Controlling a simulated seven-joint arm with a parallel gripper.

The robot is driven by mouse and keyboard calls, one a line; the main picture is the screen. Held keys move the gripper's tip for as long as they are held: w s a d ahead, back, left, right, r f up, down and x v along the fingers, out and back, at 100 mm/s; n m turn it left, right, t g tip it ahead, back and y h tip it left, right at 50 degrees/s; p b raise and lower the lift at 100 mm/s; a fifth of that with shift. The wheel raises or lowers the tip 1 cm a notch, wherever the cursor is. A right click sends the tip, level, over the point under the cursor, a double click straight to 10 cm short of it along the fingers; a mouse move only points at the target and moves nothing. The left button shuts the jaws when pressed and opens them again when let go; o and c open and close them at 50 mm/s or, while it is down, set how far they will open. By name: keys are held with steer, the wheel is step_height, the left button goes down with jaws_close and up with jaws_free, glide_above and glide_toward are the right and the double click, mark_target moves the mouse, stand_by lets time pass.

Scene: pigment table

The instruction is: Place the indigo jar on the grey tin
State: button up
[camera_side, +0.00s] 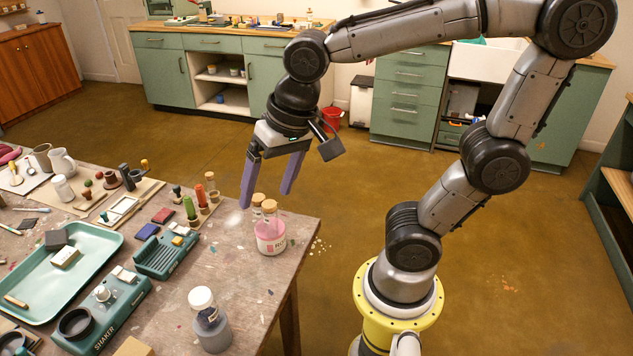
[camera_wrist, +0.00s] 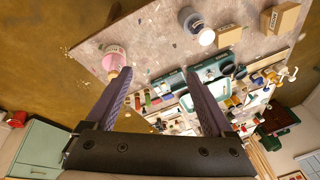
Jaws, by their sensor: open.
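The indigo jar (camera_side: 207,317), with a white lid and a dark label or contents, appears to stand upright on the grey tin (camera_side: 215,338) near the table's front edge. In the wrist view the jar's white lid (camera_wrist: 206,37) shows with the grey tin (camera_wrist: 188,17) behind it. My gripper (camera_side: 267,198) is open and empty, raised above the table's right corner, well apart from the jar and tin. In the wrist view no object shows between its fingers (camera_wrist: 165,74).
A corked pink jar (camera_side: 270,238) stands near the table's right edge below my gripper, with another cork behind it. A green shaker (camera_side: 108,310), a green rack (camera_side: 166,257) and a green tray (camera_side: 110,238) lie to the left. Bare tabletop separates the pink jar from the tin.

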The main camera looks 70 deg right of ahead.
steer(key=s+d+n+t, duration=0.2)
steer(key=s+d+n, duration=0.2)
steer(key=s+n, duration=0.2)
steer(key=shift+s+f+h, duration=0.2)
steer(key=shift+s+h, duration=0.1)
steer(key=shift+s, duration=0.2)
stand_by(0.7)
